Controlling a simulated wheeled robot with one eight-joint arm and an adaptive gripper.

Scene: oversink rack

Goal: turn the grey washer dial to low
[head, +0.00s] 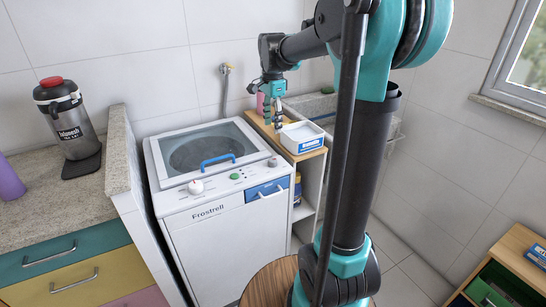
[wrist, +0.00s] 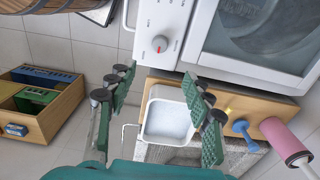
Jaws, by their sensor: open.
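The white washer (head: 225,240) stands against the tiled wall. Its grey dial (head: 272,162) is at the right end of the top panel, and it also shows in the wrist view (wrist: 160,45) with a red mark on its face. Small print surrounds the dial, but I cannot read which setting it points to. My gripper (head: 273,112) is open and empty, above the wooden shelf top right of the washer. In the wrist view its spread fingers (wrist: 158,100) frame a white tray, with the dial beyond their tips. Nothing touches the dial.
The white tray (head: 302,137) sits on the wooden shelf unit (head: 314,160) beside the washer. A pink bottle (wrist: 283,140) and a blue item (wrist: 240,128) stand close to my fingers. The washer also has a white knob (head: 196,187), a green button (head: 235,176) and a blue lid handle (head: 218,160).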

